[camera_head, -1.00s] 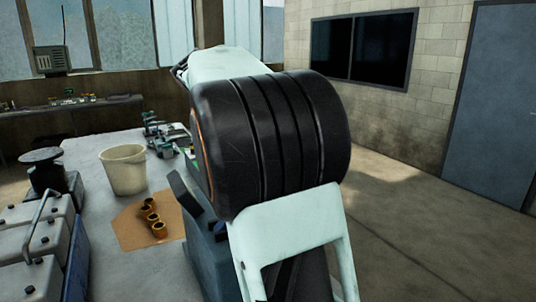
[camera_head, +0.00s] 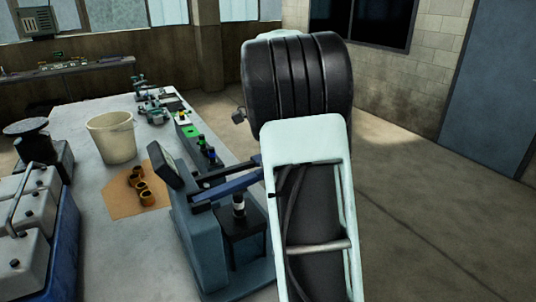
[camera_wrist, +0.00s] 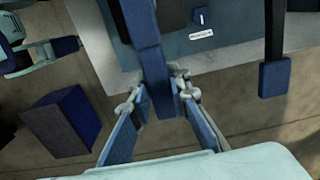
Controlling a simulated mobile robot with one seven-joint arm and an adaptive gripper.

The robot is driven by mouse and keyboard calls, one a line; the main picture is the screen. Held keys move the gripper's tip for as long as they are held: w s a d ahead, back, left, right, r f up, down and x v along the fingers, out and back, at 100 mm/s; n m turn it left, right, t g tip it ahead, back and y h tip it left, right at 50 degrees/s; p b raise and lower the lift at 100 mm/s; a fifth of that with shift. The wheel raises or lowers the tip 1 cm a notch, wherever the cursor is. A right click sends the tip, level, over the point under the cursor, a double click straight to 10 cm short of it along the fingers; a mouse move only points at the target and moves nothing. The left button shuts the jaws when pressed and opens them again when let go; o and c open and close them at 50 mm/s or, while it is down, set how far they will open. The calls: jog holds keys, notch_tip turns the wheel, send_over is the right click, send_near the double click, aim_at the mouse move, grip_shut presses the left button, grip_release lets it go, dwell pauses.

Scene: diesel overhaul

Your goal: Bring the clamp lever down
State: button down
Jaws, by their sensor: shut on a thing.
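The clamp (camera_head: 195,240) is a blue-grey fixture at the right end of the workbench. Its blue clamp lever (camera_head: 228,187) reaches right from the clamp, nearly level, with its end hidden behind my arm. In the wrist view the lever (camera_wrist: 148,50) comes down from the top edge. My gripper (camera_wrist: 160,101) is shut on its end, one finger on each side. In the head view my black and pale arm links hide the gripper. A dark spindle (camera_head: 239,208) stands below the lever, over a dark block.
A cream bucket (camera_head: 111,140) and a brown mat (camera_head: 125,207) with several brass bushings (camera_head: 144,194) are on the workbench (camera_head: 85,105) left of the clamp. A blue crate (camera_head: 62,235) is at lower left. Open floor lies to the right.

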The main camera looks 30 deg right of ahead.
notch_tip(320, 180, down, 3)
jog(key=shift+r+y+p, duration=0.1)
jog(key=shift+y+p, duration=0.2)
jog(key=shift+y, duration=0.5)
jog(key=shift+s, duration=0.1)
jog(key=c, duration=1.8)
grip_release()
jog(key=shift+o, duration=0.2)
jog(key=r, duration=0.4)
jog(key=d+r, duration=0.1)
jog(key=r, duration=0.3)
jog(key=d+r, duration=0.1)
jog(key=r, duration=0.3)
jog(key=shift+a+f, duration=0.1)
jog(key=shift+f, duration=0.05)
